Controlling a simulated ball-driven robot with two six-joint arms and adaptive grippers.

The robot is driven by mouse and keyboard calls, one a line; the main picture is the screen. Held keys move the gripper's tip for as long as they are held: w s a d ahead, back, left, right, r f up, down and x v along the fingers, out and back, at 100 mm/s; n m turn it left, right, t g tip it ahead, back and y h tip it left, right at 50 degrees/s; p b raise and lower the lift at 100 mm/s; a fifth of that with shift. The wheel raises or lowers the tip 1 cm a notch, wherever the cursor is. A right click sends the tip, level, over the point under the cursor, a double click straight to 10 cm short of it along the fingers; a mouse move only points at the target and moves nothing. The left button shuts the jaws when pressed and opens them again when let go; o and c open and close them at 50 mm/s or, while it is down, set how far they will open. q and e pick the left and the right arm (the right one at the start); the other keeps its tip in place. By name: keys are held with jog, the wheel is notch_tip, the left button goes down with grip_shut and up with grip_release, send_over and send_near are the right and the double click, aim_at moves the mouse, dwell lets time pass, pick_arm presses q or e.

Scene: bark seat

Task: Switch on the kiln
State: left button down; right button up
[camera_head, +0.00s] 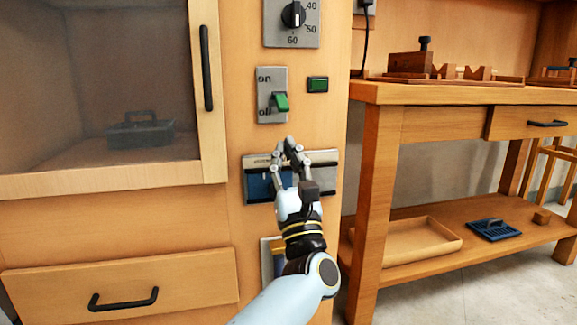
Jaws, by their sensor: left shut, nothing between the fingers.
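A grey switch plate (267,83) marked "on" at the top and "off" at the bottom is on the wooden panel. Its green-tipped lever (281,102) sits below the plate's middle, tip tilted downward toward "off". A small green indicator (318,85) in a dark frame is to its right; I cannot tell if it is lit. A dial (293,15) with numbers such as 40, 50 and 60 is above. My left gripper (290,145) is shut and empty, fingers pointing up, just below the switch plate and apart from the lever. My right gripper is out of view.
Behind my gripper is a metal plate with a blue part (258,186). At left are a glass-fronted cabinet door with a black handle (206,68) and a drawer (125,285). At right stands a workbench (430,94) with a lower shelf tray (408,240).

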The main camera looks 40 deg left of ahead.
aim_at(282, 103)
pick_arm(q)
jog(key=x, duration=0.4)
jog(key=shift+w+a+r, duration=0.35)
jog(key=shift+r, duration=0.1)
